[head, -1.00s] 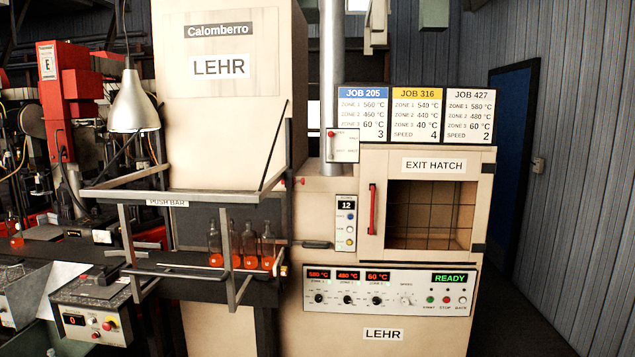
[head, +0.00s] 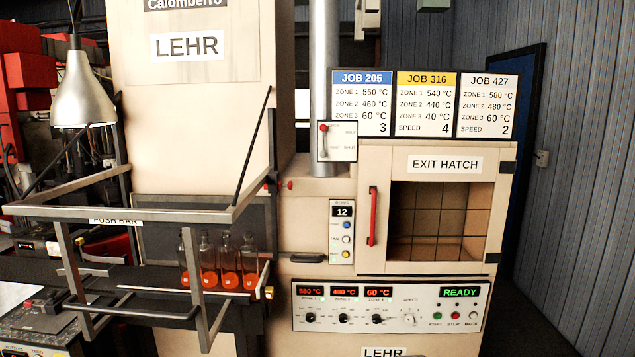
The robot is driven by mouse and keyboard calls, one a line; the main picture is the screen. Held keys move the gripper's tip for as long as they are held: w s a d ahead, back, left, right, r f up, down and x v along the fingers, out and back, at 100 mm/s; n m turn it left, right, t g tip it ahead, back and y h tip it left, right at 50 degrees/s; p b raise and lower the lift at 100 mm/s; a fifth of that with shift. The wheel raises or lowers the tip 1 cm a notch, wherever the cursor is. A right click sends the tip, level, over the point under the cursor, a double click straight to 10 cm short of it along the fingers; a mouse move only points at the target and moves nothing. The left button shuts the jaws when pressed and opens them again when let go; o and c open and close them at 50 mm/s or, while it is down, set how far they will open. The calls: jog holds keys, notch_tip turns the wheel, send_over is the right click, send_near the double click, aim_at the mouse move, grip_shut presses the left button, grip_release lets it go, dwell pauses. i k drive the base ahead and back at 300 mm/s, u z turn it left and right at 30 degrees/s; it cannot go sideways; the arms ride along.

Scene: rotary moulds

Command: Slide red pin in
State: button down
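A small red pin (head: 287,185) sticks out sideways at the right edge of the lehr's front opening, close to the grey push bar frame (head: 150,212). Its red end points right; how deep it sits is too small to tell. The frame stands out in front of the lehr, above and around several bottles with orange-red bases (head: 228,265). My gripper is not in view.
To the right are a red-handled lever box (head: 337,141), a button panel (head: 342,232) showing 12, and the exit hatch (head: 436,222) with a red handle. The control panel (head: 395,306) reads READY. A lamp (head: 83,90) hangs at left. Floor is free at far right.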

aim_at(288, 185)
jog(key=u, duration=0.1)
jog(key=i, duration=1.1)
jog(key=u, duration=0.5)
